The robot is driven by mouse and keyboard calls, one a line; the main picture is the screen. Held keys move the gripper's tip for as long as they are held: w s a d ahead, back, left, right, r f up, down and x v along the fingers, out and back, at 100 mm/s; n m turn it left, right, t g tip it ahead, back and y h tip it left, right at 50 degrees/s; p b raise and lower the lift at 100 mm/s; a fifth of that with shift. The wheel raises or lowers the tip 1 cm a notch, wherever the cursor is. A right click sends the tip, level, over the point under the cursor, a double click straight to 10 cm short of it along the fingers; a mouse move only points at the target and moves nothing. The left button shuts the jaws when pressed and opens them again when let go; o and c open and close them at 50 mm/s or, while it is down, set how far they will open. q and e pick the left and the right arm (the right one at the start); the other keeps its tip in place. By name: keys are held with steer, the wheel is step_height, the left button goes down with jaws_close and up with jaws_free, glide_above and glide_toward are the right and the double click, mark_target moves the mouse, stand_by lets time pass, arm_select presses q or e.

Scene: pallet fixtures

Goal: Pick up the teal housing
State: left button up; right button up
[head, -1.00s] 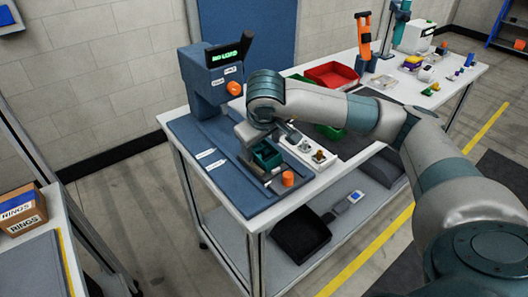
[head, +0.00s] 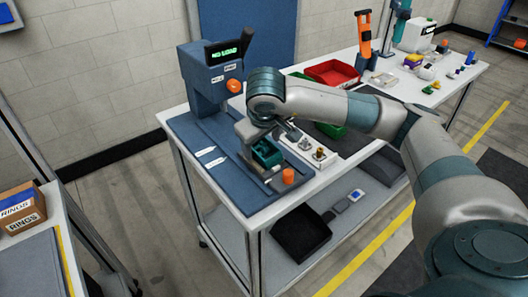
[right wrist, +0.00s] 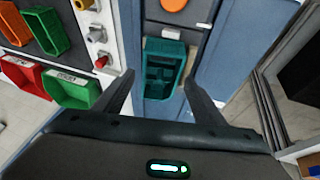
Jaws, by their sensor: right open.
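The teal housing (head: 266,154) is a small open box with inner walls, on the blue base of the press-like station at the near end of the table. In the right wrist view the housing (right wrist: 165,62) lies ahead between my fingers. My right gripper (right wrist: 159,82) is open, with one dark finger on each side of the housing's near end. Nothing is held, and I cannot tell whether the fingers touch it. In the head view my own wrist partly hides the gripper. My left gripper is not in view.
The station (head: 212,75) shows "NO LOAD" and stands behind the housing. An orange knob (head: 288,176) is close by. A white strip with small fittings (head: 318,153) lies to the right, with red (head: 332,73) and green bins beyond. A black tray (head: 300,232) is on the lower shelf.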

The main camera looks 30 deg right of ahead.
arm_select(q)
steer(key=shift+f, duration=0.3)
arm_select(e)
steer(key=shift+f, duration=0.1)
steer(key=c, duration=1.3)
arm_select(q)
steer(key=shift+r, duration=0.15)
